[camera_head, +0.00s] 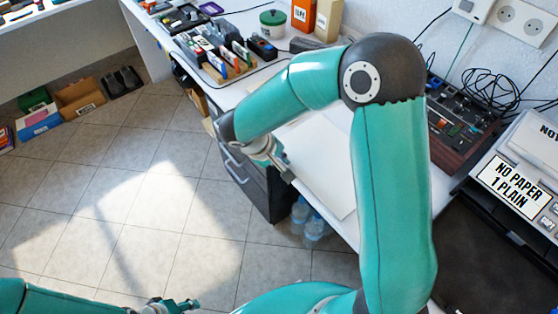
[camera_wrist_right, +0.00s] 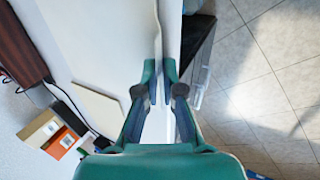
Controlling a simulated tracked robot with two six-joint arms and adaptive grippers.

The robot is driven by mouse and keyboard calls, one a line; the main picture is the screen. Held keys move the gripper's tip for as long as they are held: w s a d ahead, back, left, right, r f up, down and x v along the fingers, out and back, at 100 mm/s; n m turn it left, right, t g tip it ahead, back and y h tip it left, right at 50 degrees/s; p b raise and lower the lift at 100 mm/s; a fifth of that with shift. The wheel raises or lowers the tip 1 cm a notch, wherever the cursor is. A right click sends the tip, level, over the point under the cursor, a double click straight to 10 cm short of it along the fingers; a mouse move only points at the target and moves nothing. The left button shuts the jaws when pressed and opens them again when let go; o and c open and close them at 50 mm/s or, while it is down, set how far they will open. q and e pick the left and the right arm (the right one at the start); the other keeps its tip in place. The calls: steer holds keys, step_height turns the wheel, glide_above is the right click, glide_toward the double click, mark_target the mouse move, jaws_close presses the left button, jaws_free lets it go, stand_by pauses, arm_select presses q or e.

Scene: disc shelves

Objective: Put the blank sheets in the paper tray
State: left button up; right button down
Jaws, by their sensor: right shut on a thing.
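The blank sheets (camera_head: 318,165) lie as a pale flat stack at the front edge of the white desk, partly hidden by my right arm. My right gripper (camera_head: 281,168) is at their left edge, shut on them. In the right wrist view its fingers (camera_wrist_right: 160,85) close on a thin pale edge (camera_wrist_right: 159,40). My left gripper (camera_head: 172,305) is low at the bottom edge, away from the desk; its jaw state is unclear. The printer (camera_head: 540,150) stands at the right with a "NO PAPER 1 PLAIN" sign (camera_head: 515,186). I cannot make out its paper tray.
A mixer-like device (camera_head: 462,125) with cables sits between the sheets and the printer. A rack of small items (camera_head: 215,55), a green-lidded tub (camera_head: 272,24) and boxes (camera_head: 328,18) stand farther back. Drawers (camera_head: 250,180) and water bottles (camera_head: 312,225) are below the desk.

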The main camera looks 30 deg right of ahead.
steer(key=c, duration=1.3)
jaws_free()
steer(key=v, duration=1.1)
steer(key=shift+s+a+f+m+y+p, duration=0.15)
steer(key=shift+s+a+f+m+y, duration=0.35)
steer(key=shift+s+a+f+y, duration=2.95)
steer(key=shift+s+d+f+m+h+p, duration=0.3)
steer(key=shift+s+f, duration=1.05)
steer(key=shift+f, duration=4.9)
steer(key=shift+s+a+f+m+y, duration=0.7)
steer(key=shift+s+a+f+y, duration=1.25)
steer(key=shift+f, duration=2.9)
